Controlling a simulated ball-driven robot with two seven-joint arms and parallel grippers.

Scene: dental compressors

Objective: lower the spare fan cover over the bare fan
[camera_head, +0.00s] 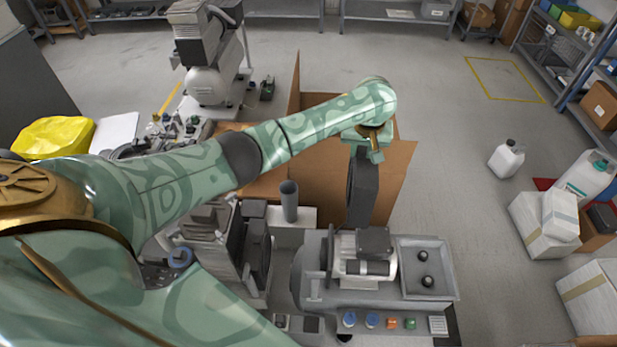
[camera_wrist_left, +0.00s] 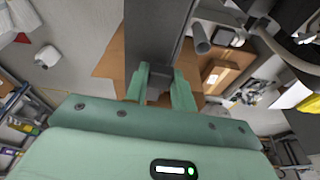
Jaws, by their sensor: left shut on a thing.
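My left gripper (camera_head: 364,150) is shut on the spare fan cover (camera_head: 361,195), a dark grey slab-like piece. It hangs roughly upright below the fingers, above the back of the front compressor (camera_head: 345,298). In the left wrist view the cover (camera_wrist_left: 153,32) runs up from between the green fingers of the gripper (camera_wrist_left: 160,88). The compressor carries a pale motor (camera_head: 346,262) with a dark box on it. The cover is apart from the motor in the picture. I cannot pick out the bare fan with certainty. My right gripper is not in view.
An open cardboard box (camera_head: 318,175) stands behind the cover. A grey cup (camera_head: 289,200) stands left of the motor, near dark units (camera_head: 250,240). A tray with two black knobs (camera_head: 410,243) lies right of the motor. White boxes (camera_head: 541,225) and a jug (camera_head: 506,158) are further right; open floor lies between.

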